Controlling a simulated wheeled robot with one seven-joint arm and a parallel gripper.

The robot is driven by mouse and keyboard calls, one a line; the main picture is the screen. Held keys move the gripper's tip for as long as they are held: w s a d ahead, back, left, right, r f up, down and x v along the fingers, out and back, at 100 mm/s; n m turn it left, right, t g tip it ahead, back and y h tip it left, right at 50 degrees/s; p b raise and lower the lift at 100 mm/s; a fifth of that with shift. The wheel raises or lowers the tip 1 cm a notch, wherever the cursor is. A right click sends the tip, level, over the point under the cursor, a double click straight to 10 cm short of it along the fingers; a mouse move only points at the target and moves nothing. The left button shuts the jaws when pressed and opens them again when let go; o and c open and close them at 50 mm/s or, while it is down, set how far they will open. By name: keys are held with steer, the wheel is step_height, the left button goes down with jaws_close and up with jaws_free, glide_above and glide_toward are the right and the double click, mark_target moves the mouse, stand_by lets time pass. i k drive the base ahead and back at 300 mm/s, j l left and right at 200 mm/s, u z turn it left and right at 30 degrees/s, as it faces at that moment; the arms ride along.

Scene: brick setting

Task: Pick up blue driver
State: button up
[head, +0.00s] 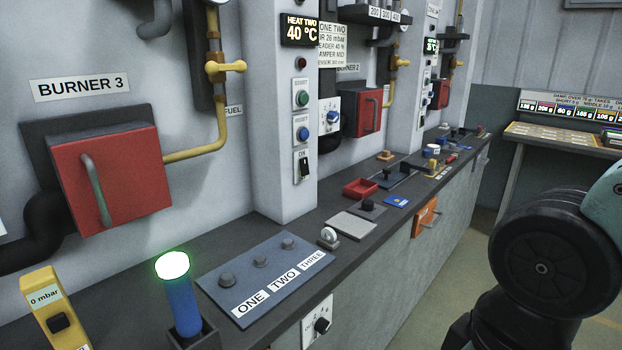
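No blue driver can be told for certain. Nearest to me, a blue upright cylinder (182,306) with a glowing white-green top stands in a dark square holder (193,336) at the bench's near end. A small flat blue piece (396,201) lies farther along the bench. More small blue items, too small to identify, are among the clutter at the far end. Part of my dark, rounded arm shows at the lower right. My gripper is not in view.
The dark bench (335,205) runs away to the right along the wall. It carries a blue-grey ONE TWO THREE panel (268,268), a yellow gauge (55,312) and a red tray (360,188). A red burner box (125,185) juts from the wall. Floor is clear on the right.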

mark_target(173, 267)
steer(key=u, duration=1.3)
steer(key=z, duration=0.45)
